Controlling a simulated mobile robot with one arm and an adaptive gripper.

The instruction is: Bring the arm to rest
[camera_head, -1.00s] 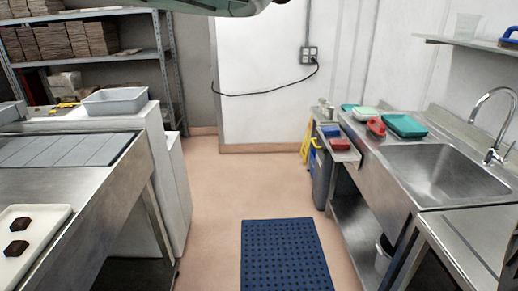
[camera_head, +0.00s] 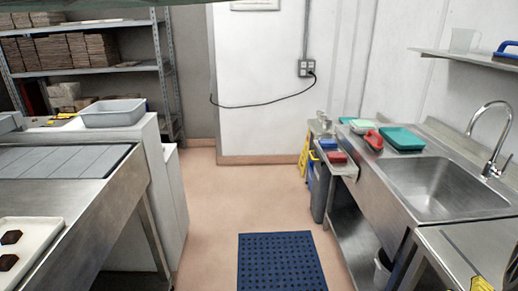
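My gripper does not clearly show in the head view. A greenish-grey part of my arm (camera_head: 80,4) runs along the top left edge of the picture. A small yellow and dark part shows at the bottom right corner, and I cannot tell what it is. The white tray (camera_head: 50,232) at the lower left holds dark hexagonal pieces (camera_head: 10,237) on the steel table (camera_head: 95,200).
A steel sink counter (camera_head: 385,195) stands on the right, with teal and red items on it. A blue perforated mat (camera_head: 280,262) lies on the floor between the counters. A grey bin (camera_head: 113,112) sits at the left. The middle floor (camera_head: 240,200) is clear.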

